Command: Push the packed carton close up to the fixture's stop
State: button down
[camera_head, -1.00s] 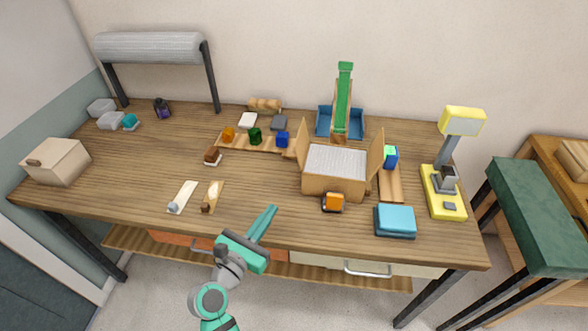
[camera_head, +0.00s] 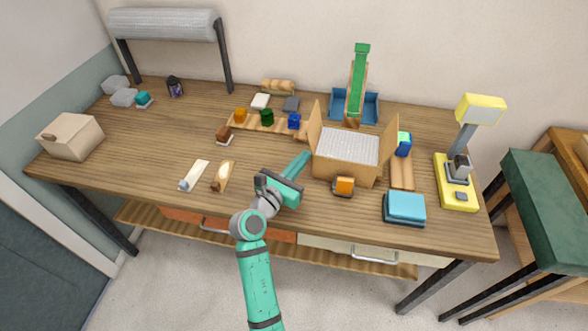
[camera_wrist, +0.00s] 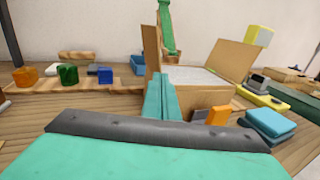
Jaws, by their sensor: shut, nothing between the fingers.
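The open brown carton (camera_head: 343,172) stands on the table right of centre, flaps spread, with a white ribbed filling inside. In the wrist view its right flap (camera_wrist: 232,62) leans outward behind my fingers. A wooden rail (camera_head: 402,174) lies along the carton's right side; which part is the fixture's stop I cannot tell. My teal gripper (camera_head: 304,158) is shut and empty, its fingertips at the carton's left front corner. In the wrist view my fingers (camera_wrist: 160,98) overlap the carton; whether they touch it is unclear.
An orange-faced block (camera_head: 344,186) stands just before the carton, and a blue box (camera_head: 404,208) lies to the right. A wooden strip with coloured pieces (camera_head: 256,124) lies behind left. A green chute (camera_head: 359,82) rises behind. The table's left middle is fairly clear.

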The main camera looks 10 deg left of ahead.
jog(key=shift+w+d, duration=0.2)
jog(key=shift+w, duration=0.45)
jog(key=shift+w+d+f, duration=0.2)
jog(key=shift+w+d, duration=0.3)
jog(key=shift+w, duration=0.35)
jog(key=shift+s, duration=0.15)
send_near(312, 151)
jog(key=a+r+v, duration=0.1)
jog(key=v, duration=0.5)
jog(key=shift+d, duration=0.1)
